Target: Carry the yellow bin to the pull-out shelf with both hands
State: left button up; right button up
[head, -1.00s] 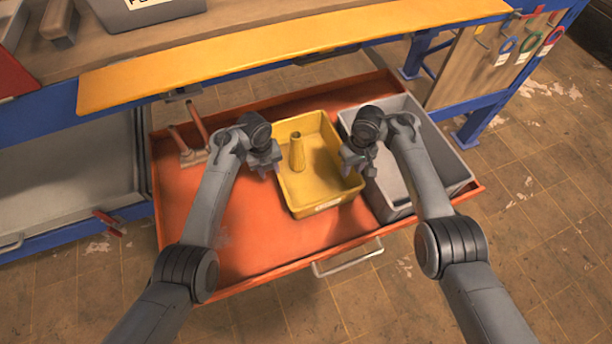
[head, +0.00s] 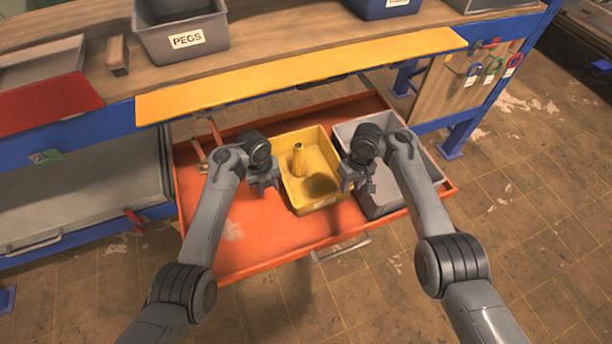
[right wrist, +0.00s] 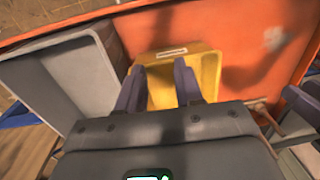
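The yellow bin (head: 325,165) rests on the orange pull-out shelf (head: 262,232), with a yellow cone-shaped piece (head: 298,160) upright inside it. My left gripper (head: 265,185) is just left of the bin, apart from its left wall, and its fingers look parted. My right gripper (head: 357,184) is at the bin's right side, over the gap to the grey bin. In the right wrist view its fingers (right wrist: 158,88) are spread and empty, with the yellow bin (right wrist: 208,65) beyond them. The right gripper hides part of the bin's right wall.
A grey bin (head: 420,170) stands on the shelf's right side. A red-handled tool (head: 205,150) lies at the shelf's left. The workbench's yellow edge (head: 300,75) overhangs the shelf's back. A PEGS bin (head: 185,40) stands on the bench. The shelf's front left is bare.

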pick_arm(q)
jog(key=shift+s+r, duration=0.3)
jog(key=shift+r, duration=0.35)
pick_arm(e)
notch_tip(320, 180, up, 12)
jog(key=shift+w+d, duration=0.2)
jog(key=shift+d, duration=0.15)
